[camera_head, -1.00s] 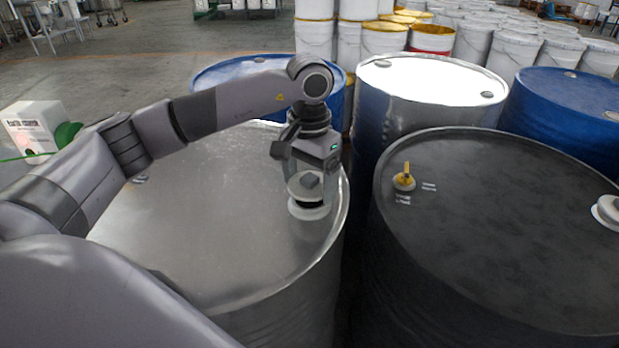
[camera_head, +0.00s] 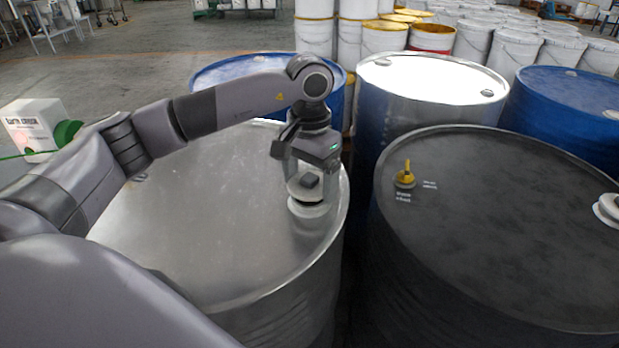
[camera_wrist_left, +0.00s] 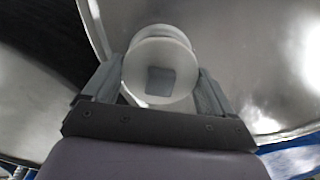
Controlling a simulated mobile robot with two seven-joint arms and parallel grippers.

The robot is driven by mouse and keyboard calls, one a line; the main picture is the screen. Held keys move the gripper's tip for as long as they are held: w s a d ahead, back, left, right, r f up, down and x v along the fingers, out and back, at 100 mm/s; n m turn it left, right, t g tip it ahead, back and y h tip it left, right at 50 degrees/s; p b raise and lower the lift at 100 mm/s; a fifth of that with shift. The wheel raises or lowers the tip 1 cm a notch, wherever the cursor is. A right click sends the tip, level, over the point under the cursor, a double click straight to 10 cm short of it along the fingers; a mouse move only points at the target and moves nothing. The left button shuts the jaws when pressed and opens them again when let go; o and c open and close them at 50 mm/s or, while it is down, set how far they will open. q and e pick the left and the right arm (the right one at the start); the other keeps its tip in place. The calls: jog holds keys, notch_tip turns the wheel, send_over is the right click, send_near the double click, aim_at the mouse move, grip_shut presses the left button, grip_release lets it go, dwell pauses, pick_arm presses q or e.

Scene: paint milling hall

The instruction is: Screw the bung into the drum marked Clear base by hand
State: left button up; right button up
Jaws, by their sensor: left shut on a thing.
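The bung is a white round plug with a square recess in its top; it shows between the fingers in the left wrist view (camera_wrist_left: 160,68). In the head view the bung (camera_head: 310,207) is low at the right part of the silver drum's lid (camera_head: 210,200). My left gripper (camera_head: 308,192) points down over it and is shut on it, one finger on each side. The bung is at or just above the lid; its thread and the hole are hidden. I cannot read a Clear base mark on this drum. My right gripper is not in view.
A black drum (camera_head: 500,220) stands close at the right, with a yellow-handled fitting (camera_head: 405,177) and a white fitting (camera_head: 608,208) on its lid. Blue drums and another silver drum (camera_head: 430,75) stand behind. A white box (camera_head: 38,125) is at the left.

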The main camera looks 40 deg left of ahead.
pick_arm(q)
jog(key=shift+f+b, duration=0.65)
jog(key=shift+f, duration=0.25)
jog(key=o, duration=0.8)
jog(key=shift+o, duration=0.2)
